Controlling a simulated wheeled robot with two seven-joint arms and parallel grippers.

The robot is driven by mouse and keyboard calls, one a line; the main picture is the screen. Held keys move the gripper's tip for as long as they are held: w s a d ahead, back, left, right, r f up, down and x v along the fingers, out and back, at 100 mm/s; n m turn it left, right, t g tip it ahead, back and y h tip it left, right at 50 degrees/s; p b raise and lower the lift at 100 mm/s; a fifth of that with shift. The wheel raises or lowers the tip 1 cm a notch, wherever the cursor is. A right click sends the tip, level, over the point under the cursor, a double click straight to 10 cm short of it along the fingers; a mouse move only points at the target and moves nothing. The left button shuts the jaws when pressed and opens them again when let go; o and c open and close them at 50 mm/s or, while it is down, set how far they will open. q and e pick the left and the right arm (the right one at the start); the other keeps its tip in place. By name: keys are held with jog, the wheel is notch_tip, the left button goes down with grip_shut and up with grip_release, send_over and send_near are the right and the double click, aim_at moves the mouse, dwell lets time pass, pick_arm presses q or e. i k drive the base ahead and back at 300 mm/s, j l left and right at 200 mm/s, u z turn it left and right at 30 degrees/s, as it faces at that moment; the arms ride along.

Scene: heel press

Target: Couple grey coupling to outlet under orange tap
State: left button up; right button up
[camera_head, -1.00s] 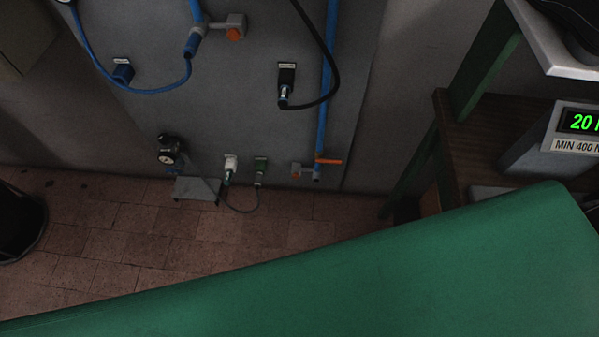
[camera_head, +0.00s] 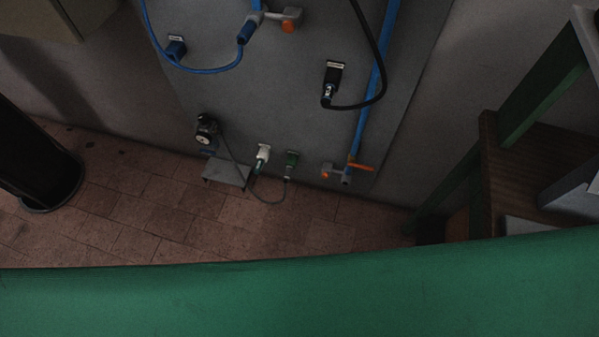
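Low on the grey wall panel, an orange tap handle (camera_head: 360,166) sits on a blue pipe, with a short outlet (camera_head: 346,180) pointing down below it. To its left, a thin dark hose (camera_head: 265,199) hangs in a loop between a white socket (camera_head: 263,152) and a green socket (camera_head: 291,158). Small greyish couplings sit at the hose ends, the right one (camera_head: 287,172) under the green socket. I cannot tell for sure which piece is the grey coupling. Nothing visibly hangs from the outlet. Neither of my grippers shows.
A green surface (camera_head: 300,290) fills the foreground. A gauge (camera_head: 203,138) stands above a small grey shelf (camera_head: 227,174). A black hose (camera_head: 381,82) and a blue hose (camera_head: 205,70) hang higher up. A black bin (camera_head: 38,165) stands left, a brown-topped stand (camera_head: 540,165) right. Floor tiles between are clear.

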aim_at(287, 173)
jog(key=i+j+z, duration=0.4)
jog(key=j, duration=1.4)
jog(key=k+j+z, duration=0.1)
jog(key=j+z, duration=0.3)
jog(key=j, duration=1.35)
